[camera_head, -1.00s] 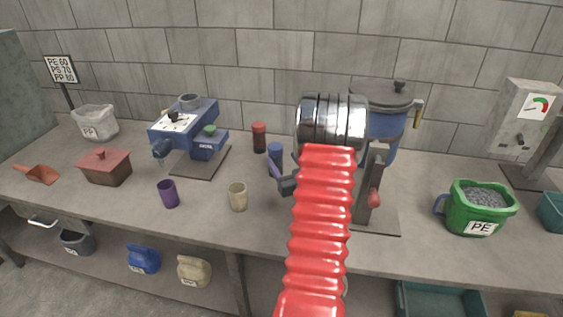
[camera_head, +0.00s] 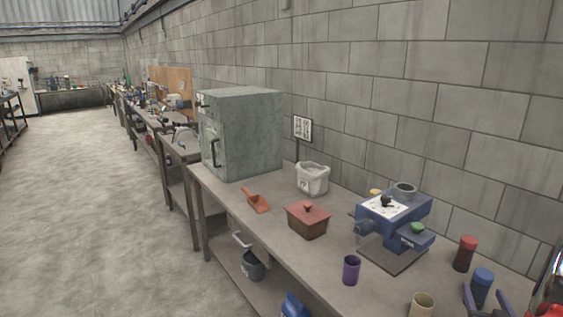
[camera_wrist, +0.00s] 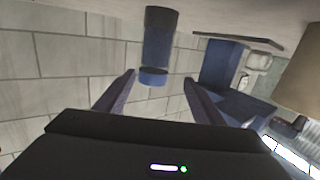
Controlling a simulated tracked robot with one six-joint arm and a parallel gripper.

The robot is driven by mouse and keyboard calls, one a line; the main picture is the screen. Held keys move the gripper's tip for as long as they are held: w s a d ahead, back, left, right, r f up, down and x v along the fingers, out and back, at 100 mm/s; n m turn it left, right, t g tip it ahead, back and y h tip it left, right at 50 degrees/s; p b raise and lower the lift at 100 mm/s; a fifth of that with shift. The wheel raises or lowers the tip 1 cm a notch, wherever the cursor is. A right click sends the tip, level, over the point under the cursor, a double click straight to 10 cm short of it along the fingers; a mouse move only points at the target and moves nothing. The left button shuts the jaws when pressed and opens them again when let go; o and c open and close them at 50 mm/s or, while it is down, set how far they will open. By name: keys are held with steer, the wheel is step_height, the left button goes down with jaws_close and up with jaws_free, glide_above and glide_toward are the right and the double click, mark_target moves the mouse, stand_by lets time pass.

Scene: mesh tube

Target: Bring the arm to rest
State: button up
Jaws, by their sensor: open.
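My gripper (camera_head: 487,298) shows at the lower right of the head view, with its fingers spread. In the wrist view my gripper (camera_wrist: 160,84) is open, with nothing held between its fingers. A dark cylinder with a blue end (camera_wrist: 158,45) is just ahead of the fingertips there, and I cannot tell the gap. The blue-topped cylinder (camera_head: 482,284) shows by the fingers in the head view. Only a small part of my red-sleeved arm is in the head view, at the right edge; the rest is out of frame.
The bench (camera_head: 266,222) runs along a block wall. A red-topped cylinder (camera_head: 465,254), beige cup (camera_head: 421,305), purple cup (camera_head: 351,270) and blue machine (camera_head: 393,218) stand near the gripper. A lidded brown box (camera_head: 307,220) and grey cabinet (camera_head: 243,135) are farther left. The floor is clear.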

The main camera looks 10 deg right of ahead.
steer(key=w+a+r+n+g+y, duration=0.15)
steer(key=a+r, duration=0.25)
steer(key=a, duration=0.5)
steer(key=w+a+r+g+y, duration=0.1)
steer(key=w+a+r+g, duration=0.2)
steer(key=a, duration=0.6)
steer(key=w+a+r+n+g+y, duration=0.15)
steer(key=a+r, duration=0.25)
steer(key=a, duration=0.5)
steer(key=s+a+r+n+g+y, duration=0.1)
steer(key=s+a+r+y, duration=0.1)
steer(key=s+a, duration=0.7)
steer(key=s+a+r+n+g+y, duration=0.1)
steer(key=s+a+r+n+y, duration=0.1)
steer(key=s+a, duration=0.8)
steer(key=a+y, duration=0.1)
steer(key=a, duration=0.6)
steer(key=shift+a+r+n+g, duration=0.25)
steer(key=shift+r+n+g, duration=0.05)
steer(key=shift+g, duration=0.1)
steer(key=shift+c, duration=0.7)
